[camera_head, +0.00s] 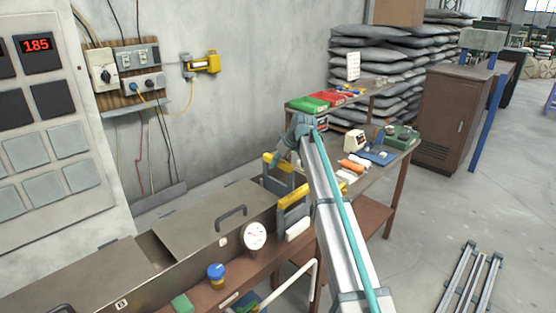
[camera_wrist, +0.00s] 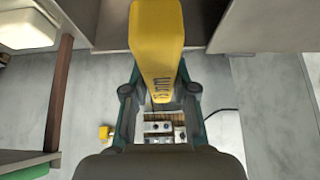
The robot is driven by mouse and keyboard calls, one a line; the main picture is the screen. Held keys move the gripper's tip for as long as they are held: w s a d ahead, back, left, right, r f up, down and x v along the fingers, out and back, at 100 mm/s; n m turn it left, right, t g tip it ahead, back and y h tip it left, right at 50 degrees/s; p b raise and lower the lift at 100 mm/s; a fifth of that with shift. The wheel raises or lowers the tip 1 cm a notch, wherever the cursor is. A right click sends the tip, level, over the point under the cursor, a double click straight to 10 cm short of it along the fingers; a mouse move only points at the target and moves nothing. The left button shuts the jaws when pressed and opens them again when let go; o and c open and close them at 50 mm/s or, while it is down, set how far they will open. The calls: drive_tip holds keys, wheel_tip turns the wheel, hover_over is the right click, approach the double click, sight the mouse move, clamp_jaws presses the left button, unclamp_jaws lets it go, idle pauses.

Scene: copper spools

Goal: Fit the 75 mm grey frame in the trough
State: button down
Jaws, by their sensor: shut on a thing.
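My gripper (camera_head: 284,158) is shut on the yellow top of a grey frame (camera_head: 271,163) at the far end of the trough (camera_head: 168,272). In the wrist view the yellow top (camera_wrist: 157,40) runs between the two teal fingers of my gripper (camera_wrist: 160,92). Dark lettering on it is too small to read. A second grey frame with a yellow top (camera_head: 296,194) stands just nearer, beside the trough's open end. My arm partly hides this area, and I cannot tell whether the held frame touches the trough floor.
Metal lids (camera_head: 215,222) cover much of the trough. A bench (camera_head: 378,172) with tools, red and green bins (camera_head: 310,104) lies beyond my arm. A yellow device (camera_head: 201,64) hangs on the wall.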

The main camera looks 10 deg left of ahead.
sight(278, 174)
drive_tip(key=shift+f+b, duration=1.1)
drive_tip(key=shift+f, duration=2)
drive_tip(key=c, duration=0.8)
unclamp_jaws()
drive_tip(key=shift+c, duration=0.2)
drive_tip(key=v, duration=1.2)
